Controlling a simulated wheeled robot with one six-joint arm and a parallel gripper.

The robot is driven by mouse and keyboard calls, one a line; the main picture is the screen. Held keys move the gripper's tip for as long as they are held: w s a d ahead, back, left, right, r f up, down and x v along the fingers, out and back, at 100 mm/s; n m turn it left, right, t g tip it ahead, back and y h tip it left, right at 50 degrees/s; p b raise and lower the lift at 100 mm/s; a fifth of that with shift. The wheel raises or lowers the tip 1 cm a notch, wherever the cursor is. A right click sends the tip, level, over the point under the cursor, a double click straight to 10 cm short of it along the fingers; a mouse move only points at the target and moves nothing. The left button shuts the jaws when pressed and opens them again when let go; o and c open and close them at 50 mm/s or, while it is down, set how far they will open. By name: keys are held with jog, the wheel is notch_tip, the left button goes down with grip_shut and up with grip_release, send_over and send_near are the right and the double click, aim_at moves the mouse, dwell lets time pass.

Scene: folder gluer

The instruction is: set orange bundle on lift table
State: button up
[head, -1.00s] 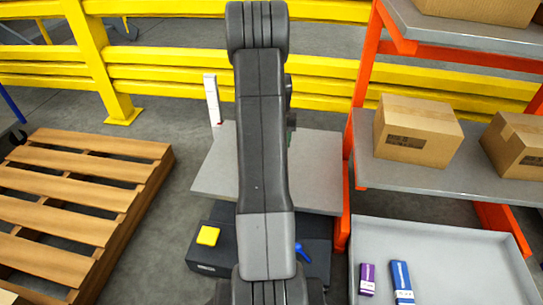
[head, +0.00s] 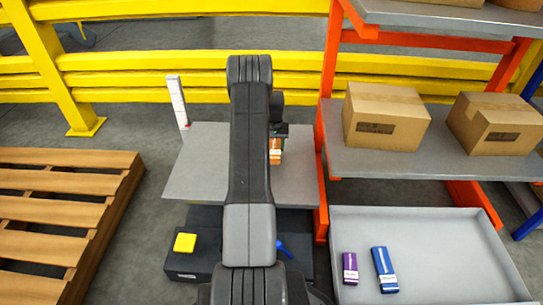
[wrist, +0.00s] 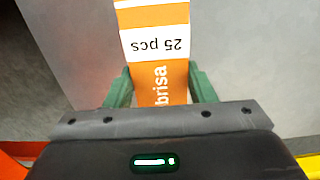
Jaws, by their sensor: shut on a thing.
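The orange bundle (head: 275,151) shows just right of my arm in the head view, over the lift table. In the wrist view the bundle (wrist: 155,45) is orange with a white band reading "25 pcs". My gripper (wrist: 160,86) is shut on it, with a green finger on each side. The lift table (head: 205,165) is a flat grey plate above a dark base. My arm hides part of the plate. I cannot tell whether the bundle touches the plate.
A grey tray (head: 440,285) at lower right holds a purple bundle (head: 350,268) and a blue bundle (head: 384,269). An orange rack (head: 322,170) with cartons stands right of the table. A white upright scale (head: 178,102) stands at its back left corner. A wooden pallet (head: 60,180) lies left.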

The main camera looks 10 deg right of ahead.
jog(key=shift+f+b, duration=0.65)
jog(key=shift+f, duration=1.55)
jog(key=shift+f, duration=0.1)
jog(key=shift+f, duration=0.15)
jog(key=o, duration=1)
jog(key=shift+o, duration=0.2)
notch_tip(320, 180, up, 12)
jog(key=p, duration=0.4)
jog(key=shift+r, duration=0.25)
